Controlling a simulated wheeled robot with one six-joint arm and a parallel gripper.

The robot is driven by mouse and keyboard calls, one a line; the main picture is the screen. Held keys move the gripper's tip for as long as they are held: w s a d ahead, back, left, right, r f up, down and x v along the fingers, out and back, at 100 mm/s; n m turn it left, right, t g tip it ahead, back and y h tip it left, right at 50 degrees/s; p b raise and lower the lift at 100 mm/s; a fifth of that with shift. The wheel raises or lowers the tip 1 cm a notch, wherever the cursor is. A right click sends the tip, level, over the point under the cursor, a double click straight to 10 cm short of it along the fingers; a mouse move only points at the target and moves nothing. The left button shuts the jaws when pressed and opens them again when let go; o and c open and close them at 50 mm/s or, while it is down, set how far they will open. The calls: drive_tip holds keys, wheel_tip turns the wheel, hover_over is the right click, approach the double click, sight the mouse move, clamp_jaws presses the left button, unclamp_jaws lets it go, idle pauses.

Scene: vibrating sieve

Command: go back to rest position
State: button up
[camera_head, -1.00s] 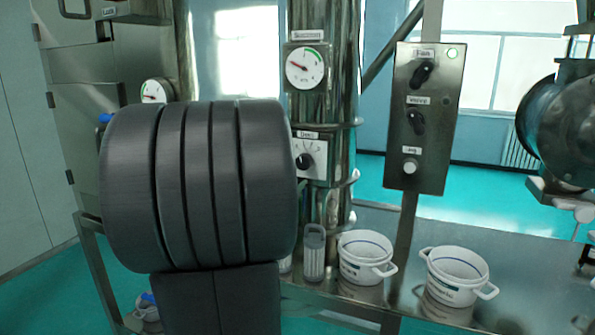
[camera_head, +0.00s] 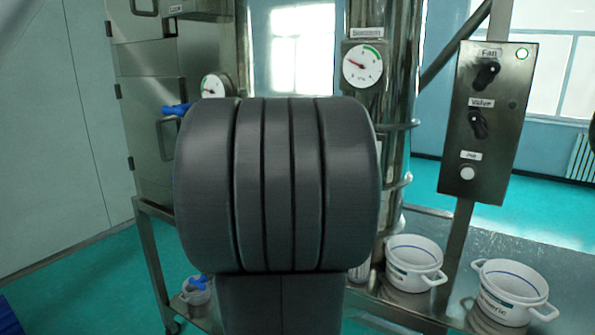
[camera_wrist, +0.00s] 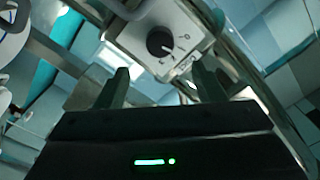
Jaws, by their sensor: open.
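My gripper (camera_wrist: 159,88) shows in the wrist view with its two dark fingers spread apart and nothing between them. A white dial box with a black knob (camera_wrist: 160,41) lies beyond the fingertips. I cannot tell from this view how far the box is from them. In the head view my own dark arm covers the middle of the picture. It hides the gripper and the dial box there.
A steel control panel (camera_head: 488,120) with Fan and Valve knobs stands at the right. Two white buckets, one nearer the middle (camera_head: 413,262) and one at the right (camera_head: 510,291), stand on the steel bench (camera_head: 545,248). A round gauge (camera_head: 362,66) sits on the column. Floor is open at left.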

drive_tip(key=p+x, duration=0.1)
drive_tip(key=x, duration=1)
drive_tip(key=shift+w+d, duration=0.15)
